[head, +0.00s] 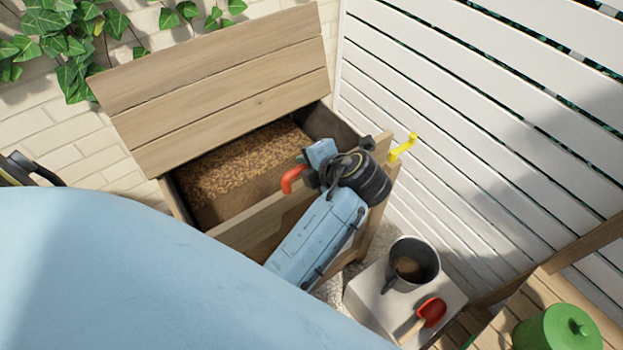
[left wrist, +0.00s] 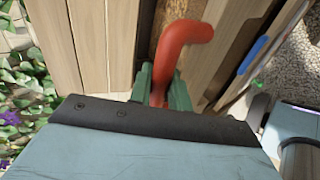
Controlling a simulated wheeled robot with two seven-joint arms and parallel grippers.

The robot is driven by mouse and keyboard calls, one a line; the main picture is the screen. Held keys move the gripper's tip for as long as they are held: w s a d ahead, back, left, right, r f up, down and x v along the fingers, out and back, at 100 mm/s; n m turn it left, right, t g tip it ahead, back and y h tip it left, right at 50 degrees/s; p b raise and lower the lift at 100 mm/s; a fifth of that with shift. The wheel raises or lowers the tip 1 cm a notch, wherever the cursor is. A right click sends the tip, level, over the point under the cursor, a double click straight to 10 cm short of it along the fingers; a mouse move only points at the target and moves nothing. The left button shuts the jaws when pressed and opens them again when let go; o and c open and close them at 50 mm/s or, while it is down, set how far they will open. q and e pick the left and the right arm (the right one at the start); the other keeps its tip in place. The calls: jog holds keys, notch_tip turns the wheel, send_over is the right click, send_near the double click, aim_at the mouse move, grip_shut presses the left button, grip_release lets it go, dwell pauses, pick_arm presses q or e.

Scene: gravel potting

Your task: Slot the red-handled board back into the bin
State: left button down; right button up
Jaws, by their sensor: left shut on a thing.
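The wooden bin (head: 228,218) stands against the brick wall with its slatted lid (head: 215,85) raised, and brown gravel (head: 240,165) lies inside. The red handle (head: 292,178) shows at my left gripper (head: 312,172), over the bin's front. In the left wrist view the red handle (left wrist: 182,45) rises between the green fingers of my left gripper (left wrist: 160,88), which is shut on it. The board below the handle is hidden by my gripper and arm, so I cannot tell whether it sits in the bin. My right gripper is not in view.
A yellow handle (head: 403,147) sticks out at the bin's right front corner. A dark mug (head: 415,262) and a red scoop (head: 431,312) are on a pale block (head: 378,312) to the right. A green lidded pot (head: 557,330) stands at lower right, and a white slatted fence (head: 470,110) behind.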

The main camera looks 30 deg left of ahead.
pick_arm(q)
jog(key=shift+w+f+b, duration=0.2)
jog(key=shift+f+b, duration=1.8)
jog(key=shift+f, duration=0.35)
jog(key=shift+f+b, duration=0.95)
jog(key=shift+f, duration=0.65)
jog(key=shift+f+b, duration=0.2)
jog(key=shift+b, duration=0.25)
jog(key=shift+f+b, duration=0.15)
jog(key=shift+b, duration=0.15)
